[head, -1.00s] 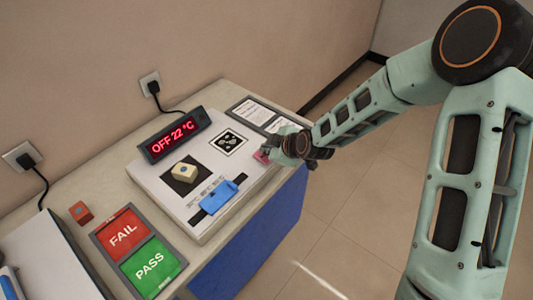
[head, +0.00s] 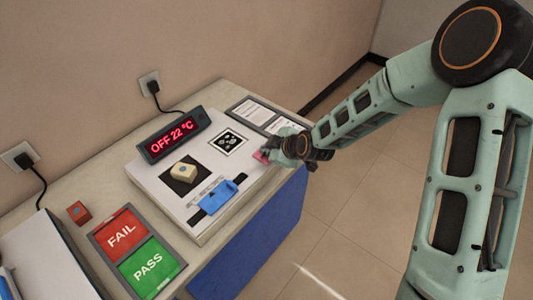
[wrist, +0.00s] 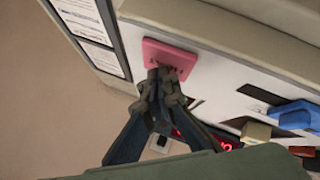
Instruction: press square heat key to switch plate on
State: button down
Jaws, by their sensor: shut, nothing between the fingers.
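The pink square key (wrist: 168,55) lies on the white top of the hot-plate unit (head: 160,190), near its right end. In the head view the key (head: 260,156) is partly hidden by my gripper (head: 276,151). In the wrist view my gripper (wrist: 162,78) is shut and empty, its fingertips over the key's near edge. I cannot tell whether they touch it. The display (head: 178,135) reads OFF 22 °C in red. A cream block (head: 183,172) sits on the black square plate (head: 175,188).
A blue clip-like part (head: 217,197) lies in front of the plate. A black-and-white marker (head: 229,142) and printed sheets (head: 262,113) are near the key. Red FAIL (head: 122,235) and green PASS (head: 148,267) panels and a small red block (head: 78,212) are at the left.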

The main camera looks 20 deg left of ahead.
dwell(0.3)
jog(key=shift+r+p, duration=0.35)
jog(key=shift+r, duration=0.5)
notch_tip(320, 180, up, 6)
jog(key=p, duration=0.3)
jog(key=shift+w, duration=0.1)
dwell(0.4)
